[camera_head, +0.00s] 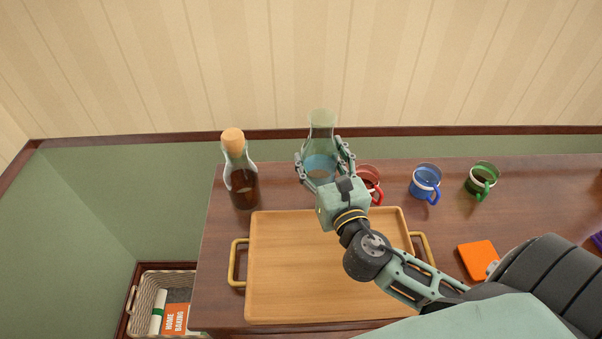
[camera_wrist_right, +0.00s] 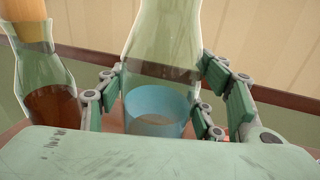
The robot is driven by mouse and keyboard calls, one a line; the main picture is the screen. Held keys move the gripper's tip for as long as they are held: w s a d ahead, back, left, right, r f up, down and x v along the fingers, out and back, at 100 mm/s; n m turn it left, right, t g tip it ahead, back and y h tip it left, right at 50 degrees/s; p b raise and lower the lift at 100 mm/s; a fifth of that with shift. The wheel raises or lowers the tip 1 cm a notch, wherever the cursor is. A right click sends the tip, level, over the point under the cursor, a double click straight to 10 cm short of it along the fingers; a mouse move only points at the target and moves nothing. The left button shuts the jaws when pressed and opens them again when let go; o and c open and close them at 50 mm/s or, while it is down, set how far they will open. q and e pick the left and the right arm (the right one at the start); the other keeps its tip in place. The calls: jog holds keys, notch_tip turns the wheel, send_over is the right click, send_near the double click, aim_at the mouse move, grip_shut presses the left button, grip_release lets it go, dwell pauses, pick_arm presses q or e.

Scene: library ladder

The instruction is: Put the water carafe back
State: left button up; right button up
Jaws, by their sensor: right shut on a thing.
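The water carafe (camera_head: 321,133) is clear glass with a pale green top and blue water inside. It is upright at the back of the table, behind the wooden tray. My right gripper (camera_head: 325,165) is shut on it, with fingers on both sides of its body. In the right wrist view the carafe (camera_wrist_right: 160,75) stands between the fingers (camera_wrist_right: 170,105). Its base is hidden by my gripper, so I cannot tell whether it touches the table. My left gripper is not in view.
A carafe of dark liquid with an orange stopper (camera_head: 238,165) stands to the left. Red (camera_head: 371,183), blue (camera_head: 425,182) and green (camera_head: 482,179) mugs stand to the right. The tray (camera_head: 300,290) is empty. An orange square (camera_head: 478,259) lies right of it. A basket (camera_head: 146,290) is at lower left.

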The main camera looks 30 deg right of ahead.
jog(key=shift+w+a+f+b, duration=0.25)
jog(key=shift+w+a+f, duration=0.15)
jog(key=shift+w+f, duration=0.5)
jog(key=shift+w+a+f+b, duration=0.2)
jog(key=shift+w+a+f, duration=0.25)
jog(key=shift+f, duration=0.85)
jog(key=shift+w+a+f+b, duration=0.25)
jog(key=shift+w+a+f, duration=0.15)
jog(key=shift+w+f, duration=0.5)
jog(key=shift+s+f, duration=0.25)
jog(key=shift+f, duration=0.05)
jog(key=o, duration=2)
jog(key=shift+f, duration=0.1)
jog(key=s, duration=0.3)
jog(key=s+a+b, duration=0.1)
jog(key=s, duration=0.3)
jog(key=s+a+b, duration=0.1)
jog(key=s, duration=0.3)
jog(key=shift+a, duration=0.1)
jog(key=shift+s, duration=0.45)
